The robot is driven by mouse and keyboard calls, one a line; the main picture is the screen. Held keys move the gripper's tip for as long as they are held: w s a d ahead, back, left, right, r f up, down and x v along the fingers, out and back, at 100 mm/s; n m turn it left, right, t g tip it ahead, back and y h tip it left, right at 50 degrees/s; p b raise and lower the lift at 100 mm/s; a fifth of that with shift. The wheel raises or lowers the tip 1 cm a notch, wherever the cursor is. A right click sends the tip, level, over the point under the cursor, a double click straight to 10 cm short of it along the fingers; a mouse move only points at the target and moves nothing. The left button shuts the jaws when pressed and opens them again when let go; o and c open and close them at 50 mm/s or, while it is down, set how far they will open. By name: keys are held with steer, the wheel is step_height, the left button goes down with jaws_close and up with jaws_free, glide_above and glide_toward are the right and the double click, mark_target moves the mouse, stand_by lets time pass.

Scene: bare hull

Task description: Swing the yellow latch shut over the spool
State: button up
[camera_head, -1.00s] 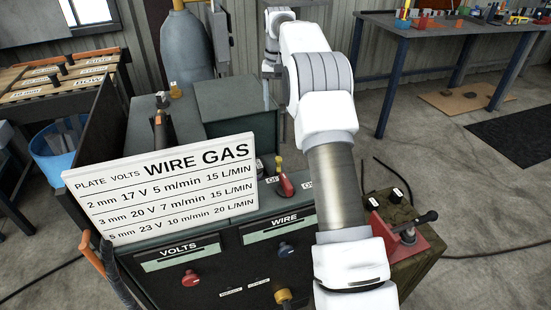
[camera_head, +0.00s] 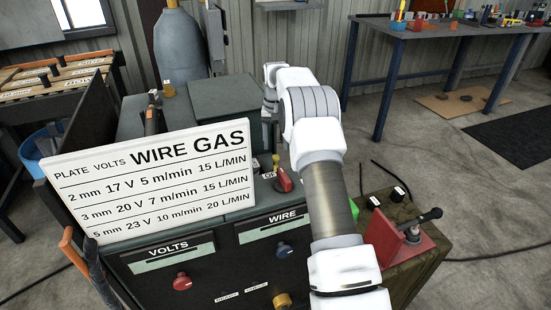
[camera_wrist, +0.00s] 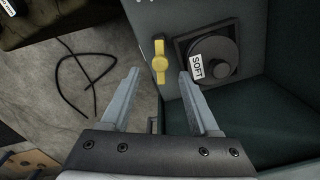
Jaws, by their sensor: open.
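The yellow latch (camera_wrist: 160,62) shows in the wrist view as a small bar with a round middle, on a grey panel. It stands beside the spool (camera_wrist: 228,52), a dark round part in a square dark housing with a white SOFT label, and does not lie across it. My gripper (camera_wrist: 159,73) is open and empty. Its two fingers point at the panel, one tip left of the latch and one right of it, between latch and spool. I cannot tell whether either touches. In the head view, latch, spool and gripper cannot be made out.
The welding machine's front (camera_head: 215,270) bears VOLTS and WIRE knobs, with a white settings board (camera_head: 155,185) standing above. A red block with a black lever (camera_head: 405,240) sits on a crate at right. A dark cable (camera_wrist: 80,80) lies on the floor. A workbench (camera_head: 430,30) stands behind.

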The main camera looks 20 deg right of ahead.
mark_target(276, 156)
steer(key=shift+f+b, duration=0.45)
steer(key=shift+f, duration=1.8)
steer(key=shift+c, duration=0.2)
jaws_close()
